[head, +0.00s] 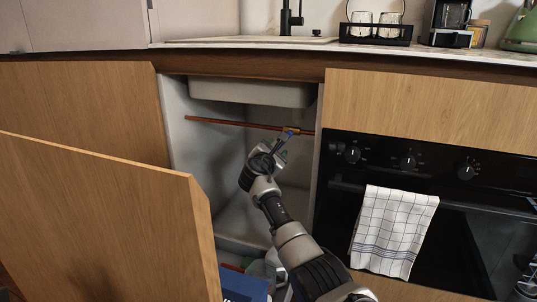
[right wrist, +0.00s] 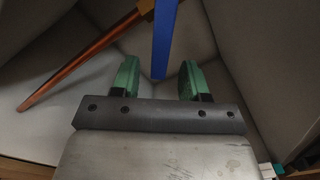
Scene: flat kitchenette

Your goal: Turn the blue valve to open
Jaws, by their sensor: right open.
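The blue valve handle (head: 290,133) sits on a copper pipe (head: 215,121) inside the open cabinet under the sink. In the right wrist view the blue handle (right wrist: 164,40) is a long flat bar, its lower end showing between my two green fingers. The copper pipe (right wrist: 85,64) runs diagonally at the left there. My right gripper (head: 281,144) reaches into the cabinet at the valve. In the wrist view my right gripper (right wrist: 159,70) is open, with a gap on both sides of the handle and no visible contact. My left gripper is out of view.
An open wooden door (head: 100,220) stands at the left front of the cabinet. The sink basin (head: 250,92) hangs above the pipe. A blue box (head: 243,285) and other items lie on the cabinet floor. A black oven (head: 465,215) with a checked towel (head: 393,228) is at the right.

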